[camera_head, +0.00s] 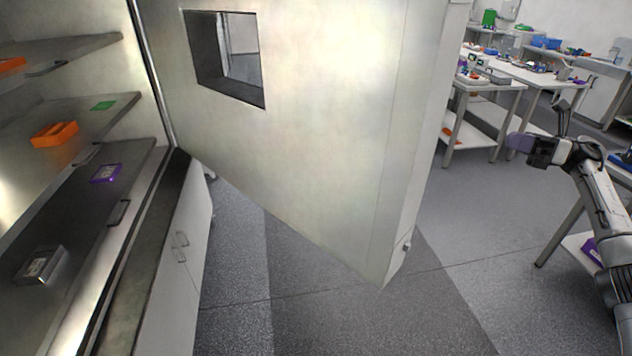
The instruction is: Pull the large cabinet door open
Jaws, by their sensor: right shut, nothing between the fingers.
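The large cabinet door (330,120) stands swung wide open in the middle of the view, with a small rectangular window (228,58) near its upper left. Its hinge side meets the cabinet (150,75) at the left, and its free edge (425,130) faces right. My right gripper (520,143) is at the right, well clear of the door's free edge, shut and empty. It does not touch the door. My left gripper is not in view.
Inside the cabinet, shelves (60,185) hold an orange block (55,134), a purple item (106,173) and a grey box (41,265). Workbenches (500,84) with clutter stand at the back right. Floor (450,270) between door and my right arm is clear.

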